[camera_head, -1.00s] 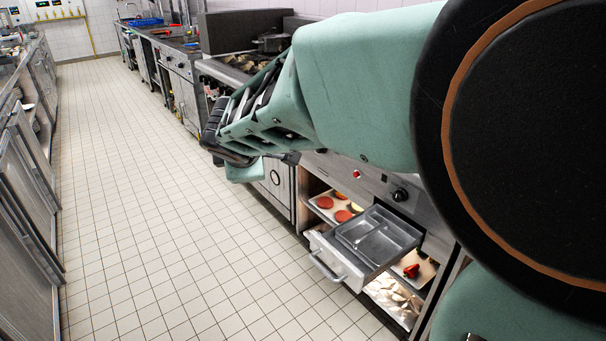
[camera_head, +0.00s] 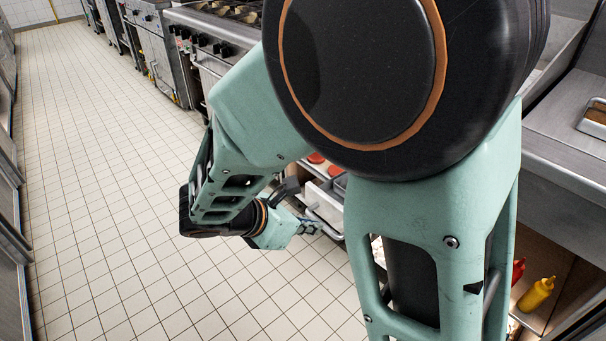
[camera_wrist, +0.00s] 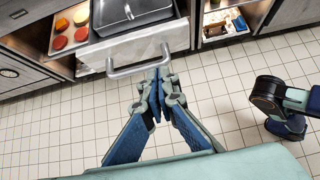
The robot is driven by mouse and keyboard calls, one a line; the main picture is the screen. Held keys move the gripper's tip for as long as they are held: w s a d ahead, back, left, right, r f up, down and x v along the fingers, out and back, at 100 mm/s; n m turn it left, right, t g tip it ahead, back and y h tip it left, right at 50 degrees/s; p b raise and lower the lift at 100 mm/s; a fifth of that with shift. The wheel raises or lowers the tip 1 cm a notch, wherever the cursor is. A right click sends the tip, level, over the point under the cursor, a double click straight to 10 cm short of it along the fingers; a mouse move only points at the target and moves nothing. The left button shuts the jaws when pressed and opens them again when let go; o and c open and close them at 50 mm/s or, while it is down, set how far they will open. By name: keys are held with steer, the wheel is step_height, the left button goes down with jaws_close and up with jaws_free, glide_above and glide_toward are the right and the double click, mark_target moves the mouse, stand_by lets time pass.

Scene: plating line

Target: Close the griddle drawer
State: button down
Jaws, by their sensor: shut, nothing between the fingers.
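The griddle drawer (camera_wrist: 100,58) stands pulled out, with its pale front, a silver bar handle (camera_wrist: 130,69) and a grey metal pan (camera_wrist: 112,14) inside. In the head view the drawer front (camera_head: 324,200) shows only partly, as my arm hides most of it. My gripper (camera_wrist: 158,78) is shut and empty, with its fingertips at the right end of the handle in the wrist view. I cannot tell whether they touch it. In the head view my gripper (camera_head: 316,227) is low, in front of the drawer.
Trays with red and yellow slices (camera_wrist: 70,30) lie in the open shelf left of the drawer, and other food (camera_wrist: 222,22) lies to its right. A yellow bottle (camera_head: 537,294) stands on a lower shelf. The tiled floor (camera_head: 110,180) in front is clear.

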mark_target(335, 235)
steer(key=b+x, duration=0.2)
steer(key=x, duration=0.6)
steer(key=shift+s+a+f+b, duration=0.1)
steer(key=shift+s+b, duration=0.05)
steer(key=shift+b, duration=0.25)
steer(key=shift+w+d+r, duration=0.3)
steer(key=shift+w+d, duration=0.5)
steer(key=shift+d, duration=0.2)
steer(key=shift+w+d+r+b, duration=0.1)
steer(key=shift+w+d+b, duration=0.25)
steer(key=shift+d, duration=0.1)
